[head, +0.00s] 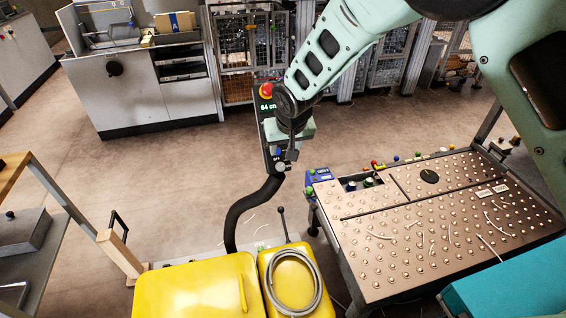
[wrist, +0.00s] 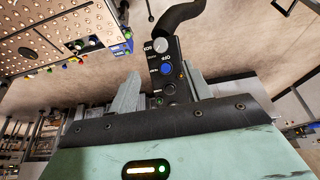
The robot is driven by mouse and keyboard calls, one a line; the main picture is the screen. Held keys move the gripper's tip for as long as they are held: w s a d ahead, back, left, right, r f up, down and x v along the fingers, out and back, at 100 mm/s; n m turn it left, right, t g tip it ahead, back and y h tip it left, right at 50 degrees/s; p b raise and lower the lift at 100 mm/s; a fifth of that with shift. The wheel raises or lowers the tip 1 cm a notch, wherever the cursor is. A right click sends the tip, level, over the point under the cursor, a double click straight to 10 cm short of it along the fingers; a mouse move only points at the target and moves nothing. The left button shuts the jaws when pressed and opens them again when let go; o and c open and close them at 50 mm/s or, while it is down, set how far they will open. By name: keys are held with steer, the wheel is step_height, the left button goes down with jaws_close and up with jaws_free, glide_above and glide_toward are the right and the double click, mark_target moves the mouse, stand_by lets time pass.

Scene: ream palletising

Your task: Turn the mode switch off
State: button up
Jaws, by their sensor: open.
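A dark control pendant (head: 266,127) stands on a black curved hose in the middle of the head view. It carries a red mushroom button (head: 267,90), a small green-lit display and lower knobs partly behind my gripper (head: 290,152). In the wrist view, the pendant's panel shows a silver round knob (wrist: 160,45), a blue round control (wrist: 167,69) and darker small controls nearer to me. The labels are too small to tell which one is the mode switch. My gripper (wrist: 163,88) is open and empty, its fingers on either side of the panel in that view. I cannot tell whether it touches.
A perforated steel table (head: 400,245) with coloured buttons along its edge stands at the right. Yellow covers (head: 195,287) and a coiled grey cable (head: 293,282) are at the front. A grey cabinet (head: 115,95) and mesh cages stand behind. Open floor lies to the left.

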mark_target(281, 166)
steer(key=p+x, duration=0.1)
steer(key=x, duration=1)
steer(key=shift+w+a+f+p, duration=0.1)
steer(key=shift+w+f+p, duration=0.05)
steer(key=shift+p, duration=0.15)
steer(key=c, duration=1)
